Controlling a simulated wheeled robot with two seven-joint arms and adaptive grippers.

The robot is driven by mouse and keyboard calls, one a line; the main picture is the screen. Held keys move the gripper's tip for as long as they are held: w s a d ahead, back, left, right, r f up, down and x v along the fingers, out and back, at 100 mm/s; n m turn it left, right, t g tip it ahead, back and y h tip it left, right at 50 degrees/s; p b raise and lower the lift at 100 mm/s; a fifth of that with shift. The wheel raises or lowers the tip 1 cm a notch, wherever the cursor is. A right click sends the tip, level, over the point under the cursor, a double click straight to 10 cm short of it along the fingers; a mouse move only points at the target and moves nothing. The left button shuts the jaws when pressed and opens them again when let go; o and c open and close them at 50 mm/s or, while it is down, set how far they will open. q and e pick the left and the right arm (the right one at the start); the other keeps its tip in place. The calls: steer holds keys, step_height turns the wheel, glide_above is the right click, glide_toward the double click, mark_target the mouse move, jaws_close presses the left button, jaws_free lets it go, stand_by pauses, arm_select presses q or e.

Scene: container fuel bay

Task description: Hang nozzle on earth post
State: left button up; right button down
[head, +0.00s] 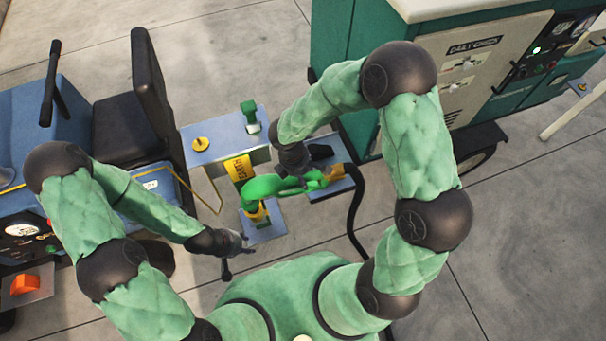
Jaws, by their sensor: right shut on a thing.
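The green nozzle (268,187) lies roughly level in the middle of the head view, with a black hose (356,215) running from its right end. My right gripper (297,178) comes from above and is shut on the nozzle. A yellow label reading EARTH (239,167) is on the stand just behind the nozzle's left end. A short yellow and green post (257,214) stands on a grey-blue plate beneath that end; I cannot tell if the nozzle touches it. My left gripper (237,261) is open and empty, left of and nearer than the plate.
A grey-blue stand top (210,137) carries a yellow knob (200,144) and a green fitting (249,113). A blue vehicle with a black seat (130,125) is at left. A green and cream cabinet (470,75) is at back right. Bare concrete floor (540,220) lies at right.

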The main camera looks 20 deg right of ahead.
steer(key=shift+f, duration=0.25)
steer(key=shift+f+b, duration=1.95)
steer(key=shift+f, duration=0.3)
steer(key=shift+w, duration=0.1)
steer(key=c, duration=0.6)
jaws_free()
steer(key=r, duration=0.4)
steer(key=a+r, duration=0.1)
steer(key=r, duration=0.3)
steer(key=a+r, duration=0.1)
steer(key=r, duration=0.2)
steer(key=shift+w+a+r, duration=0.15)
steer(key=shift+w+r, duration=0.2)
steer(key=shift+r, duration=0.05)
